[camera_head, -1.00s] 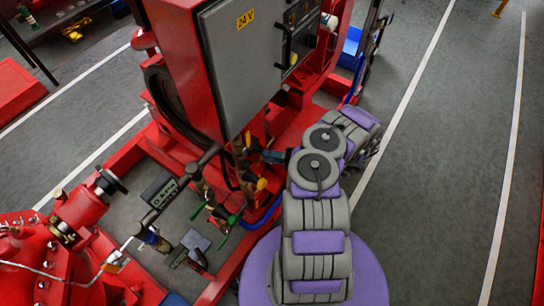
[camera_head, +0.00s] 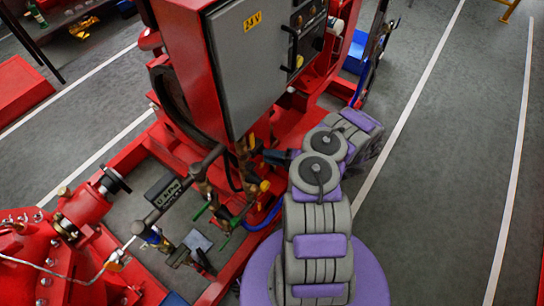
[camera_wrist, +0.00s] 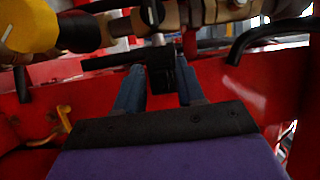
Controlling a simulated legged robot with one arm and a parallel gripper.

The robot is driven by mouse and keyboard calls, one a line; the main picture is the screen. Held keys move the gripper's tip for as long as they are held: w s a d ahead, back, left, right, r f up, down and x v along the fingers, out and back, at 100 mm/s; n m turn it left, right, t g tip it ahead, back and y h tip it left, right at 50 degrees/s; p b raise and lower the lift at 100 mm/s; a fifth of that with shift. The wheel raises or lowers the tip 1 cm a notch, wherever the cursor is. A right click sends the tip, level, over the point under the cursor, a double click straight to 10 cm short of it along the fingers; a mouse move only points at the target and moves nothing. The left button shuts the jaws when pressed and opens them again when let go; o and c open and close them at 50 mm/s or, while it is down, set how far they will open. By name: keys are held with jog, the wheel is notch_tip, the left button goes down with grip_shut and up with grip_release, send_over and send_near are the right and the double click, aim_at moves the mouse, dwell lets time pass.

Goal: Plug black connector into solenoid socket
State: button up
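The black connector (camera_wrist: 161,72) is a small dark block in the wrist view, between the two blue fingertips of my gripper (camera_wrist: 160,68). The fingers lie close along both its sides and appear shut on it. Brass fittings (camera_wrist: 185,16) lie just beyond it, with a pale metal stem above the block. I cannot pick out the solenoid socket for certain among these dark and brass parts. In the head view, my gripper (camera_head: 272,157) is by the brass piping below the grey cabinet, and the connector is too small to make out.
The grey control cabinet (camera_head: 262,60) overhangs the piping. A yellow knob (camera_wrist: 28,27) and a curved black pipe (camera_wrist: 265,38) flank the gripper in the wrist view. Green-handled valves (camera_head: 222,218) stand nearby on the red frame. Open floor (camera_head: 440,170) lies to the right.

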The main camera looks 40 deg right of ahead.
jog(key=shift+o, duration=0.5)
jog(key=p+v, duration=0.3)
jog(key=v, duration=1.4)
jog(key=shift+s+d, duration=0.15)
jog(key=shift+d, duration=0.05)
